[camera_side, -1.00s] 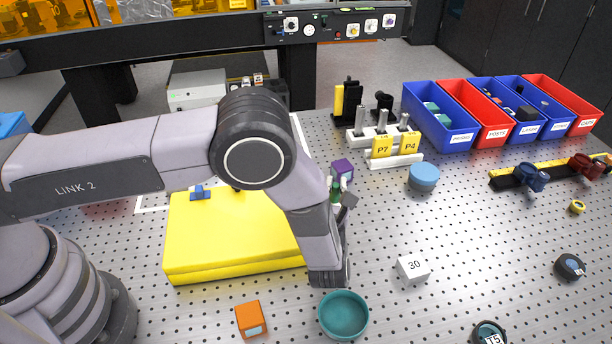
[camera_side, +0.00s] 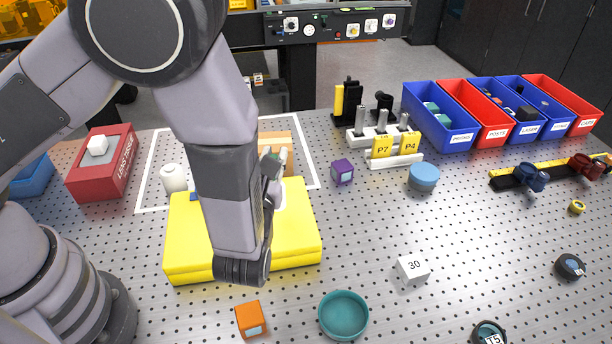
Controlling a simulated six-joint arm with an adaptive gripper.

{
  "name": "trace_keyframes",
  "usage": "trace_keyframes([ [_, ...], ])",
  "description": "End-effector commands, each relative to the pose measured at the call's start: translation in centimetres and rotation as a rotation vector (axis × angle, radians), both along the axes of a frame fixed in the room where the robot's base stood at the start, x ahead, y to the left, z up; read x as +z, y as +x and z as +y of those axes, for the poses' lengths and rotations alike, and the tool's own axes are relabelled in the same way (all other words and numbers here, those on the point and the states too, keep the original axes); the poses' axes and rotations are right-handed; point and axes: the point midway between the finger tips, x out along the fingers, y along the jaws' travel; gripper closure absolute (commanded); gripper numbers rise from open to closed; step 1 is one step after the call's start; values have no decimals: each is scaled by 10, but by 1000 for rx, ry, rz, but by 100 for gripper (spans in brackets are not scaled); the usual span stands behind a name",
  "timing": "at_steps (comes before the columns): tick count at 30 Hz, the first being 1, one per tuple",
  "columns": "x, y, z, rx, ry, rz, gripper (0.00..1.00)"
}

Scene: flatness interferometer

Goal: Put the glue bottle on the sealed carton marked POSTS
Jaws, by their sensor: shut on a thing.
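My gripper (camera_side: 270,190) is shut on the glue bottle (camera_side: 281,196), a white body with a bit of green near its top. It is above the back right part of the yellow case, in front of a tan carton (camera_side: 289,171). The arm hides much of the carton, and no marking on it can be read. I cannot tell whether the bottle touches anything below it.
The yellow case (camera_side: 294,251) lies below my arm. A white cylinder (camera_side: 174,178) and a red tissue box (camera_side: 103,170) stand left. A purple cube (camera_side: 342,172) and a post rack (camera_side: 396,161) stand right. The front right board has free room between small items.

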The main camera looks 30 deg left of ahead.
Motion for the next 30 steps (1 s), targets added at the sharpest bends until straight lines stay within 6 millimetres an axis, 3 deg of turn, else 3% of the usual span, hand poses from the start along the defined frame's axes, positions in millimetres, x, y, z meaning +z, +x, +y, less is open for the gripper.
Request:
trace_keyframes([
  [2,3,0,5,2,0,-1,100],
  [5,4,16,16,4,-2,-2,100],
  [8,6,50,35,2,-3,-4,100],
  [12,15,106,76,-12,-4,-6,100],
  [18,32,162,141,-38,-4,-6,100],
  [24,40,184,177,-57,-3,-4,100],
  [30,10,186,182,-62,-2,2,100],
])
